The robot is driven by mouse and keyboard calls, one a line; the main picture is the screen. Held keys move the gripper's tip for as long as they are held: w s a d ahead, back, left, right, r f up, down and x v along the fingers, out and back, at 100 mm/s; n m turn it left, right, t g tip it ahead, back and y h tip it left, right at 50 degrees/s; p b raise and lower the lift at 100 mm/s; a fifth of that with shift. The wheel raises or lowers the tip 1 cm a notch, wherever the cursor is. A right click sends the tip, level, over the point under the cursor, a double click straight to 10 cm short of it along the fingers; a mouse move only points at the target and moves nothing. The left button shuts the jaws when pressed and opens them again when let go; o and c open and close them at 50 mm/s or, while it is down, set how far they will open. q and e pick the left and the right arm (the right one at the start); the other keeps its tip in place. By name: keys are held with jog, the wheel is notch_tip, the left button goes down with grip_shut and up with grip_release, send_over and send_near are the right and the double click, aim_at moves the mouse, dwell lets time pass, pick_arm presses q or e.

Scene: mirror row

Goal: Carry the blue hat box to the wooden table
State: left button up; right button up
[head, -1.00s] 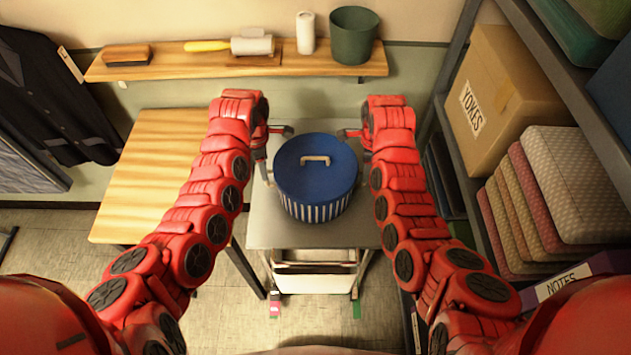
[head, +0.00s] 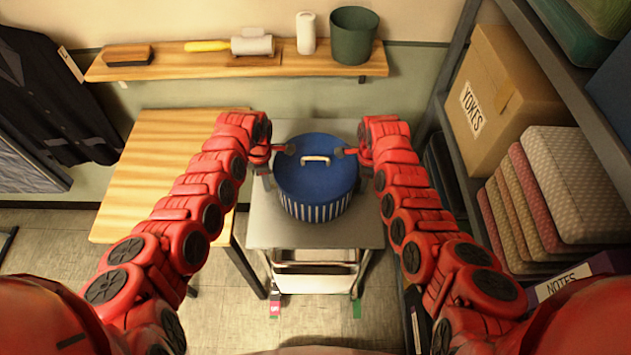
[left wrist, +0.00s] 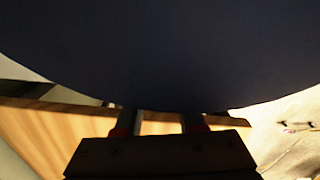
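The blue hat box (head: 316,185) stands upright on a grey metal cart (head: 270,232). It has a blue lid with a pale handle and a striped lower wall. My left gripper (head: 287,149) is at the left edge of the lid, and my right gripper (head: 344,151) is at its right edge. In the left wrist view the dark box (left wrist: 160,50) fills the upper part, close to two spread fingers (left wrist: 160,123) with a gap between them. The right fingers are too small to judge. The wooden table (head: 150,165) stands left of the cart, its visible top bare.
A wall shelf (head: 160,69) with a brush, a roller, a white cylinder and a green bin (head: 353,35) runs behind. A rack at the right holds a cardboard box (head: 500,95) and stacked patterned cushions (head: 565,190). Dark jackets (head: 55,100) hang at the left.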

pick_arm(q)
grip_shut()
pick_arm(e)
grip_shut()
dwell(0.9)
